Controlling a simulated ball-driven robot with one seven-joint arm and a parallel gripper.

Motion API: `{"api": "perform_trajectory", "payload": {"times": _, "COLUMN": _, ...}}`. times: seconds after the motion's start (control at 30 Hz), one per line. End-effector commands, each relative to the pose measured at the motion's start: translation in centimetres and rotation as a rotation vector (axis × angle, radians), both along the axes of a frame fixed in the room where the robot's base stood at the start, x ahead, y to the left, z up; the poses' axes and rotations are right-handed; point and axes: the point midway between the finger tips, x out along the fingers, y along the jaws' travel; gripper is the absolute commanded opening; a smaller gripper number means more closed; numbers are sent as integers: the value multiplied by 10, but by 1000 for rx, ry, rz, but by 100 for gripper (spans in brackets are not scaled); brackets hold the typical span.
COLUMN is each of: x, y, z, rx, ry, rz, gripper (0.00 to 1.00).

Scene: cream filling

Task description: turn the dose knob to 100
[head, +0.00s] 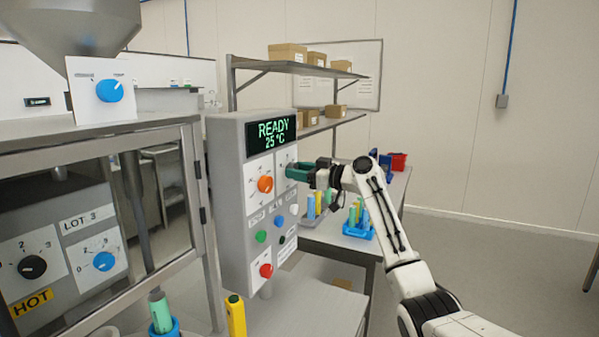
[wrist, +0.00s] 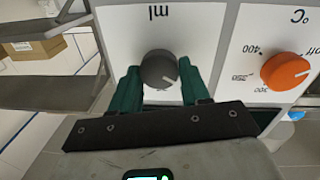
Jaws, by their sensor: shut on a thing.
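The dose knob (wrist: 158,69) is a dark grey dial on a white plate marked "ml", seen upside down in the wrist view. Its light pointer line aims toward the lower right of that picture. The scale numbers around it are mostly hidden by the fingers, so the exact setting cannot be read. My gripper (wrist: 159,72) has its two green fingers on either side of the knob, shut on it. In the head view my gripper (head: 293,171) reaches the upper right of the grey control panel (head: 228,190) and hides the knob.
An orange °C knob (wrist: 286,71) sits close beside the dose knob; it also shows in the head view (head: 265,184). The panel display (head: 272,133) reads READY, 25 °C. Small coloured buttons and a red knob (head: 266,271) lie lower on the panel.

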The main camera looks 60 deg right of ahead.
Motion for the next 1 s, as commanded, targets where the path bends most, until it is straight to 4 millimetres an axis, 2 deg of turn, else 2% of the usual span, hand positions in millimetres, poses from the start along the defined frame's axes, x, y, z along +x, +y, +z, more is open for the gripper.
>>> {"api": "perform_trajectory", "payload": {"times": 0.37, "x": 1, "y": 0, "z": 2, "rx": 163, "ry": 10, "rz": 1, "gripper": 16}}
{"api": "perform_trajectory", "payload": {"times": 1.0, "x": 1, "y": -2, "z": 5, "rx": 758, "ry": 58, "rz": 0, "gripper": 16}}
